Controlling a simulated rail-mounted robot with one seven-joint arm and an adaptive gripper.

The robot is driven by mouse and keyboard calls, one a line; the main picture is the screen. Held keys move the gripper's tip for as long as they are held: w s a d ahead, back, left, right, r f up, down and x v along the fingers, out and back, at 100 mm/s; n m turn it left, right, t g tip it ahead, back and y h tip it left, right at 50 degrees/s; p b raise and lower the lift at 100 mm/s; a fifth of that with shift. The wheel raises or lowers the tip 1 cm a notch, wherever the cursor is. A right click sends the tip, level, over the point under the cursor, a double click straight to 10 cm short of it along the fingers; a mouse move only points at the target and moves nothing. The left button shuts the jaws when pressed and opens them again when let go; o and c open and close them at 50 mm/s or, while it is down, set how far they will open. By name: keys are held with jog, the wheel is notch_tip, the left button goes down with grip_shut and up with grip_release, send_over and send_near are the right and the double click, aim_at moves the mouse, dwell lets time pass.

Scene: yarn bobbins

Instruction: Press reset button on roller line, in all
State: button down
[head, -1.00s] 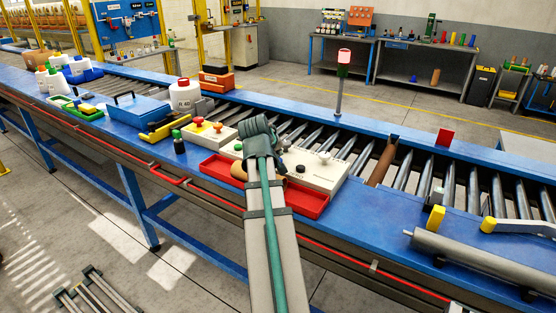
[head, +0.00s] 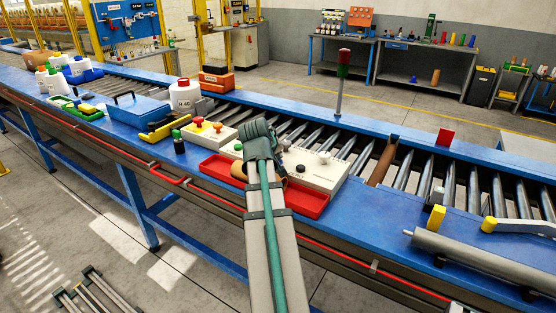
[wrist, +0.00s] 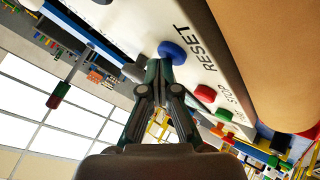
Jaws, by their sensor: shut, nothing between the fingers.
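The white control box (head: 318,178) sits on the blue roller line, partly hidden behind my arm in the head view. In the wrist view its panel (wrist: 222,72) carries a blue button (wrist: 172,52) beside the word RESET. A red button (wrist: 205,93) beside STOP and a green button (wrist: 225,115) are further along. My gripper (wrist: 158,68) is shut and empty, its fingertips close beside the blue button; I cannot tell whether they touch. In the head view my gripper (head: 262,140) is over the box, and the blue button is hidden.
A signal lamp (head: 344,62) on a post stands behind the rollers, its red top dark. A red tray (head: 307,204) lies in front of the box, with a brown tube (head: 239,171) near my arm. A smaller button box (head: 207,133) and a white jug (head: 184,96) stand left.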

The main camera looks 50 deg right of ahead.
dwell(0.3)
jog(key=shift+r+p, duration=0.8)
jog(key=shift+r, duration=0.15)
jog(key=shift+r, duration=0.1)
jog(key=shift+r+p, duration=1.8)
jog(key=shift+r, duration=0.55)
